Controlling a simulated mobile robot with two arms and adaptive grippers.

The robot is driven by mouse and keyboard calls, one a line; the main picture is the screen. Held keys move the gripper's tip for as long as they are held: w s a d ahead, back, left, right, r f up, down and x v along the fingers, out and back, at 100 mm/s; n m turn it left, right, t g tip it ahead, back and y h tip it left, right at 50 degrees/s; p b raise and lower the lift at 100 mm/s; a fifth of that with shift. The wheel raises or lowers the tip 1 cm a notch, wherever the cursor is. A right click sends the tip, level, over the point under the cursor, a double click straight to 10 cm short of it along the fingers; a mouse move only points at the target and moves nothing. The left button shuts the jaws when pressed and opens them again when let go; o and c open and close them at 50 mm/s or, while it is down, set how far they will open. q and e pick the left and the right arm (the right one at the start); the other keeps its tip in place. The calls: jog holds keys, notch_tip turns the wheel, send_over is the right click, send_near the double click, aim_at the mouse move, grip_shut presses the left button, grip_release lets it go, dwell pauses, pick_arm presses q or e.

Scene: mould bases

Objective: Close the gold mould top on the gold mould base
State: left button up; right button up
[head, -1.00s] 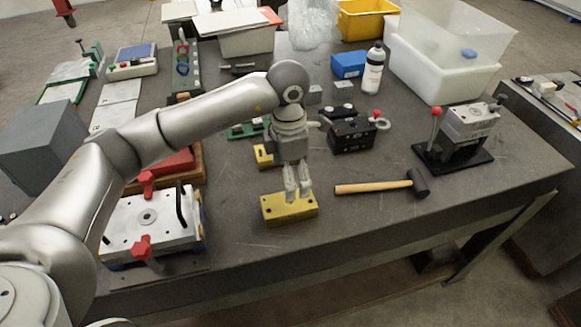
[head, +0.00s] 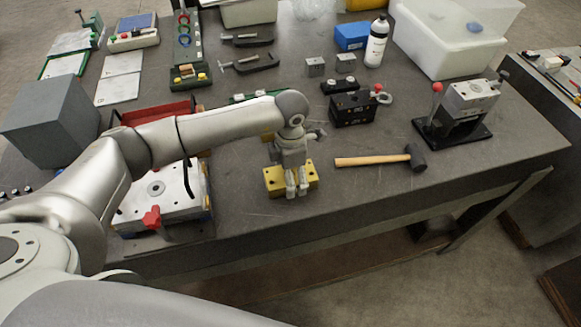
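A gold block with dark holes in its top (head: 273,181) lies near the table's front edge. A second gold piece (head: 268,137) is behind it, mostly hidden by my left arm. I cannot tell which is the mould top and which the base. My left gripper (head: 297,189) points down, its hand over the front gold block. Its two fingers overlap the block's front side, with a narrow gap between them and nothing visibly held. Contact with the block is unclear. My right gripper is not in view.
A mallet (head: 376,161) lies right of the gold block. A black fixture (head: 353,110) stands behind it. A white-topped plate mould with a red knob (head: 160,192) is at left. A clamp stand (head: 455,133) is at right. Bare table lies around the mallet.

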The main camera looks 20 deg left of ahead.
pick_arm(q)
jog(key=shift+c, duration=0.3)
jog(key=c, duration=1.7)
jog(key=shift+w+r, duration=0.1)
jog(key=shift+r, duration=0.1)
jog(key=shift+r+p, duration=0.6)
jog(key=shift+r, duration=0.75)
